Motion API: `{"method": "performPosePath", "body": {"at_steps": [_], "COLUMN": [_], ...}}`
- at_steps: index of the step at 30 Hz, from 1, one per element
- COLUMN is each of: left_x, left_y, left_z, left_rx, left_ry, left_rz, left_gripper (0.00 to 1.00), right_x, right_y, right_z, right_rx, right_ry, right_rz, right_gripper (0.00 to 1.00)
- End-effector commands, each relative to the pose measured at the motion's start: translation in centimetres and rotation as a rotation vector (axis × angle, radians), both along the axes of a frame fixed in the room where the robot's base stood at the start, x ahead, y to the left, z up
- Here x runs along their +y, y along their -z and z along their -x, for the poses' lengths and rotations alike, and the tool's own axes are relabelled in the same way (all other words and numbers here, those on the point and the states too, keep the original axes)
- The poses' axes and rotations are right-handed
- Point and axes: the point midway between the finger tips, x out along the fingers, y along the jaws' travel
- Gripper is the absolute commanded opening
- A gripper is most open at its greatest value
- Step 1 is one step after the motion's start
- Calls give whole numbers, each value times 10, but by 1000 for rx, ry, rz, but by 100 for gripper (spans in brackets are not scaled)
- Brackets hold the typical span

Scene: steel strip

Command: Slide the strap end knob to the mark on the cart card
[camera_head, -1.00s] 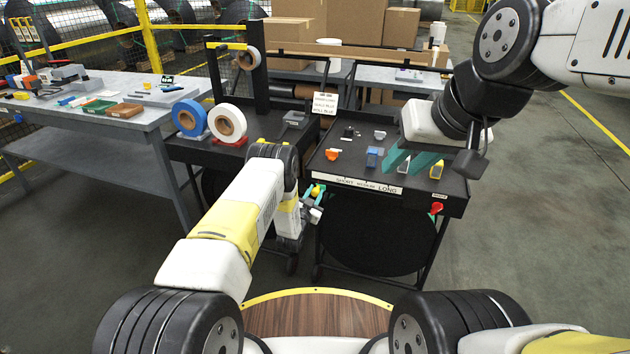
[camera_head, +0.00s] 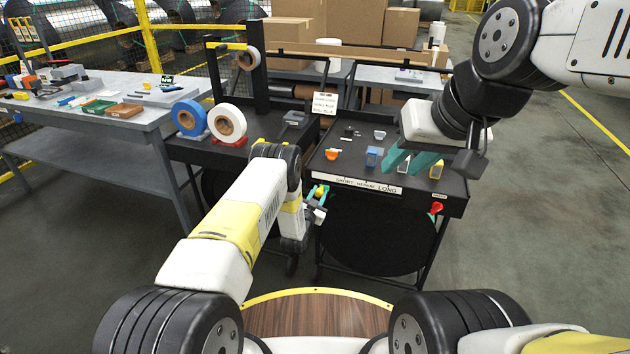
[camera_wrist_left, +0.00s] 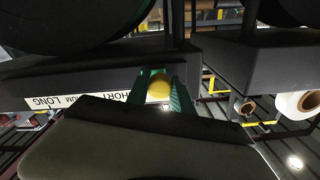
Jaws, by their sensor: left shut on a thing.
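The strap end knob is a yellow ball (camera_wrist_left: 159,88) at the front edge of the cart, between the teal fingers of my left gripper (camera_wrist_left: 162,96). In the head view, my left gripper (camera_head: 319,191) is shut on it near the SHORT end of the card. The white cart card (camera_head: 362,186) runs along the front edge and reads SHORT, MEDIUM, LONG; it appears upside down in the left wrist view (camera_wrist_left: 60,101). My right gripper (camera_head: 402,169), with teal fingers apart, hangs over the cart's right part, holding nothing I can see.
The black cart top (camera_head: 345,171) carries an orange item (camera_head: 332,154), a blue block (camera_head: 373,157) and a yellow item (camera_head: 436,171). A red knob (camera_head: 436,208) is at the front right. Tape rolls (camera_head: 227,123) stand on the cart to the left.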

Motion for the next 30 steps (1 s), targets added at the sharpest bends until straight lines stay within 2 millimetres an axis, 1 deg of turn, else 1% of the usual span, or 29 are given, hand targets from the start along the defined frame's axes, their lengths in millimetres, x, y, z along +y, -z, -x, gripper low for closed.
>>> {"method": "performPosePath", "body": {"at_steps": [1, 5, 12, 18, 21, 24, 27, 30], "left_x": [-11, -43, -116, -170, -192, -209, -221, -228], "left_y": [1, 0, 0, 1, 1, 1, 1, 0], "left_z": [4, 14, 38, 56, 63, 69, 73, 75], "left_rx": [2, 1, 1, 1, 1, 1, 1, 0], "left_ry": [4, 6, 9, 6, 6, 5, 4, 3], "left_rz": [2, 3, 3, 2, 2, 2, 1, 0], "left_gripper": [0, 0, 0, 0, 0, 0, 0, 0], "right_x": [0, 0, 0, 0, 0, 0, 0, 0], "right_y": [0, 0, 0, 0, 0, 0, 0, 0], "right_z": [0, 0, 0, 0, 0, 0, 0, 0], "right_rx": [0, 0, 0, 0, 0, 0, 0, 0], "right_ry": [0, 0, 0, 0, 0, 0, 0, 0], "right_rz": [0, 0, 0, 0, 0, 0, 0, 0], "right_gripper": [33, 33, 33, 33, 33, 33, 33, 33]}}
